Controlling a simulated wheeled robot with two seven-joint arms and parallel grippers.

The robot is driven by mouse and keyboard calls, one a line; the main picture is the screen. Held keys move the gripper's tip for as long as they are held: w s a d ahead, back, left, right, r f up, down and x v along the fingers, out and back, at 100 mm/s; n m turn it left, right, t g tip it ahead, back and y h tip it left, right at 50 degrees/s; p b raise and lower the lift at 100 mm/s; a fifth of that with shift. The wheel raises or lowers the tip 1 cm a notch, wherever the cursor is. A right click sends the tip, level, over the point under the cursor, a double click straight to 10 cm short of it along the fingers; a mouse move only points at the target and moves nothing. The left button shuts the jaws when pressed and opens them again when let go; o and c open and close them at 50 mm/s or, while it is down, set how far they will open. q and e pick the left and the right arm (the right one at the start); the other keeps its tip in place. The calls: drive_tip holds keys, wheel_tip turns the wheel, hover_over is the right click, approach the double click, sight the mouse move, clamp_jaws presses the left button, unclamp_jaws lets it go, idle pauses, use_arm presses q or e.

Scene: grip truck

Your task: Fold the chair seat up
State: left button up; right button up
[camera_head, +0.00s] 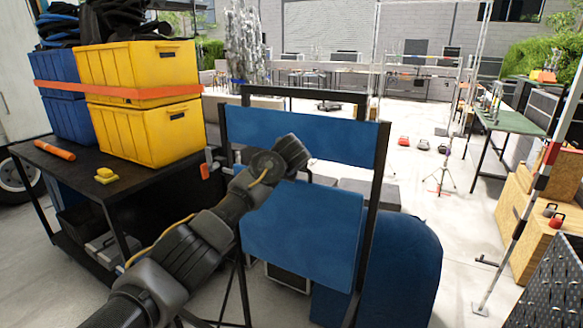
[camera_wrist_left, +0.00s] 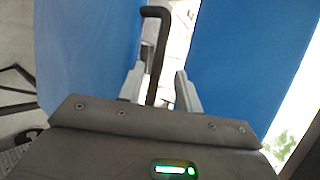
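The chair has a black frame with a blue back panel (camera_head: 330,138) and a blue lower panel, seemingly the seat (camera_head: 300,235), which looks steeply tilted. My left arm reaches from the lower left into the gap between these panels, and its fingers are hidden in the head view. In the left wrist view my left gripper (camera_wrist_left: 159,78) has its fingers apart. A bent black bar (camera_wrist_left: 156,55) shows between them, without clear contact on both sides. Blue panels (camera_wrist_left: 245,65) lie on both sides of the fingers. My right gripper is in neither view.
A black cart (camera_head: 130,190) at left carries yellow crates (camera_head: 140,65), blue crates (camera_head: 60,75), an orange tube (camera_head: 54,150) and a small yellow item (camera_head: 106,175). Another rounded blue panel (camera_head: 405,265) stands close right of the chair. Wooden boxes (camera_head: 545,215) stand far right.

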use_arm(q)
drive_tip(key=b+v, duration=0.2)
drive_tip(key=v, duration=0.4)
drive_tip(key=shift+s+r, duration=0.2)
drive_tip(key=shift+s, duration=0.05)
